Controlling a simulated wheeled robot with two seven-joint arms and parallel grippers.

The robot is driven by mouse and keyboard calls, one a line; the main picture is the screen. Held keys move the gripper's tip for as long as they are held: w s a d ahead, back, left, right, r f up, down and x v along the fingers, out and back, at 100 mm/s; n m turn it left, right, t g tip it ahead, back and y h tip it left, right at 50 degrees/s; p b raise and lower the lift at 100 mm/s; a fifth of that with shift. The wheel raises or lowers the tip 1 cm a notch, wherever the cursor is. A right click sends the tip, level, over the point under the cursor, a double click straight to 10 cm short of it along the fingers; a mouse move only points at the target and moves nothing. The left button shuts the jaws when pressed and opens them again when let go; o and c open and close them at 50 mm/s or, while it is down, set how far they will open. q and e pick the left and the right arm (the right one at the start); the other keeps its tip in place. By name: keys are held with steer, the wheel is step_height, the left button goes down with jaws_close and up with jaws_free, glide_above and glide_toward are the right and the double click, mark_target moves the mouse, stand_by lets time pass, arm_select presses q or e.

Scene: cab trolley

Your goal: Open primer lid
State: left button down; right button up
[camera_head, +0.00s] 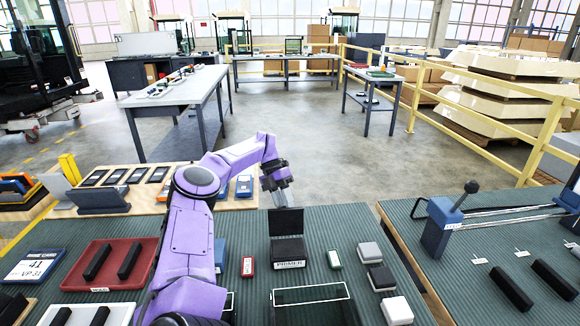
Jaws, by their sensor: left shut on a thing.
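The primer box (289,250) is a dark box on the green ribbed mat, with a white label reading PRIMER on its front. Its black lid (286,222) stands raised, roughly upright, at the back of the box. My right gripper is not in view.
A dark framed panel (311,295) lies in front of the box. Small blocks (382,278) stand at right. A red tray (78,275) with black bars lies left.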

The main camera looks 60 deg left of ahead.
arm_select(q)
steer(key=shift+a+f+b, duration=0.6)
steer(key=shift+f+b, duration=0.05)
steer(key=shift+f, duration=0.3)
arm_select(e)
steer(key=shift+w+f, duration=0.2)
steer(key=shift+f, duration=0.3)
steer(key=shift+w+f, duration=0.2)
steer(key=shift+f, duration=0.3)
arm_select(q)
steer(key=shift+s, duration=0.1)
steer(key=c, duration=1.3)
jaws_free()
steer(key=o, duration=0.4)
steer(key=shift+a+f, duration=0.1)
steer(key=shift+a, duration=0.1)
steer(key=shift+o, duration=0.2)
steer(key=shift+w, duration=0.2)
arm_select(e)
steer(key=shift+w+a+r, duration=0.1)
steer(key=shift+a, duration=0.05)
